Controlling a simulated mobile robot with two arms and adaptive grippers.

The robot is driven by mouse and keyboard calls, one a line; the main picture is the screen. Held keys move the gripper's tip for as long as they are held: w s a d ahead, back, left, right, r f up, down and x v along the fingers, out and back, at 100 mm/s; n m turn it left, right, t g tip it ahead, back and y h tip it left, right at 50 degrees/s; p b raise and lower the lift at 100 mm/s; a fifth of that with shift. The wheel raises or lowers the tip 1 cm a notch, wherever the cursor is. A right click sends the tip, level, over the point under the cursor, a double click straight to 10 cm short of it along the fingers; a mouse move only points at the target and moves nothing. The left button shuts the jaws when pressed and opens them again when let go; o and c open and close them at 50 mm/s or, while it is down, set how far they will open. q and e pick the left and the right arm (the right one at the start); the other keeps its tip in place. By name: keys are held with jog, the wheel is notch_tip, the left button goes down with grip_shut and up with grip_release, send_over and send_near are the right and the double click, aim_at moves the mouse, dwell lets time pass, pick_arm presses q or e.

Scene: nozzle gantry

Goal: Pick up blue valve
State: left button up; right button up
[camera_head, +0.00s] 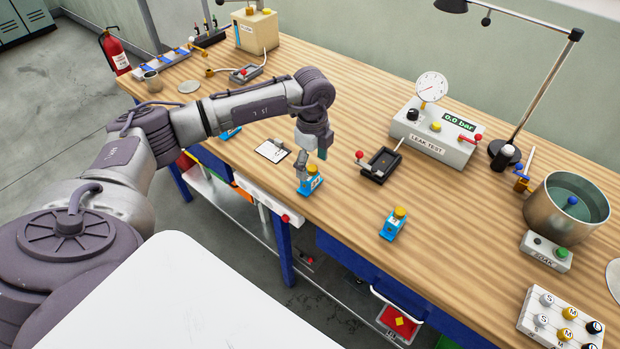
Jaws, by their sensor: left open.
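Two blue valves with yellow tops stand upright on the wooden workbench (345,215). One blue valve (310,184) is near the front edge, directly below my left gripper (302,166). The other blue valve (393,224) stands apart, further right, with nothing at it. My left gripper points down and is open, its fingers close to the top of the nearer valve. I cannot tell whether the fingers touch it. Another blue item (230,133) shows partly behind my left arm. My right gripper is not in view.
A black fixture with a red-knobbed lever (380,164) lies right of the gripper. A leak test box (437,137), a lamp (505,153), a metal pot (540,212) and a tray of lettered parts (545,322) stand further right. A small white card (272,151) lies behind the gripper.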

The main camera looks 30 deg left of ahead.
aim_at(310, 170)
pick_arm(q)
jog(key=f, duration=0.1)
jog(key=f+p, duration=0.1)
jog(key=f, duration=0.2)
jog(key=shift+s+a+f+p, duration=0.25)
jog(key=shift+p, duration=0.15)
jog(key=shift+f, duration=0.3)
jog(key=shift+w, duration=0.1)
jog(key=c, duration=1.4)
jog(key=shift+r, duration=0.1)
